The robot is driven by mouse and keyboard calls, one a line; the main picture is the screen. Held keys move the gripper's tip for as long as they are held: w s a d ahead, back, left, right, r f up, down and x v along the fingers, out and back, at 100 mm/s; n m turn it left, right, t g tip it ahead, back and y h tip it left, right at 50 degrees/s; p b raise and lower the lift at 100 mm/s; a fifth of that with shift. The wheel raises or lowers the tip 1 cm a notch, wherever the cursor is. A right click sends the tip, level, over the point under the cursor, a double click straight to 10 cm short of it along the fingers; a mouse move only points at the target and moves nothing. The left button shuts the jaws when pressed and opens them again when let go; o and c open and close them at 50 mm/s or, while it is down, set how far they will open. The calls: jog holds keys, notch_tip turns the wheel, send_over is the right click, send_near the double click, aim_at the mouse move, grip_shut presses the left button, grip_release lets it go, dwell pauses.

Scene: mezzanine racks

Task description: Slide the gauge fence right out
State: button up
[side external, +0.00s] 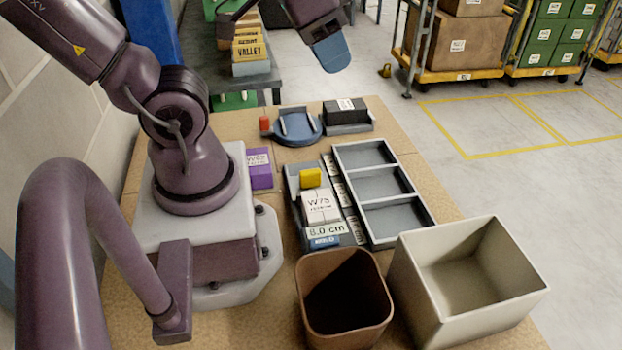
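The gauge (292,184) is a narrow grey-blue unit in the middle of the bench. A yellow block (311,178) sits near its far end and may be the fence or its handle; I cannot tell which. A white box marked W75 (320,207) lies on the gauge, just nearer the camera than the yellow block. The readout plate (327,231) at the near end shows 8.0 cm. My gripper (331,51) shows partly at the top edge, with a blue-grey end, high and apart from the gauge. Its finger opening is not clear.
A grey three-compartment tray (421,217) stands empty right of the gauge. A brown bin (343,335) and a beige bin (418,293) stand in front. A purple box (260,169) is at left; a blue round holder (297,127) and black box (345,111) are behind.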

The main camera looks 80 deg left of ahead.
jog(key=w+a+f+n+g, duration=0.1)
jog(key=w+a+f+g, duration=0.2)
jog(key=a+f+g, duration=0.35)
jog(key=m+g, duration=0.1)
jog(key=g, duration=0.2)
send_near(312, 170)
jog(key=x, duration=1.1)
jog(key=shift+d+f, duration=0.1)
grip_shut()
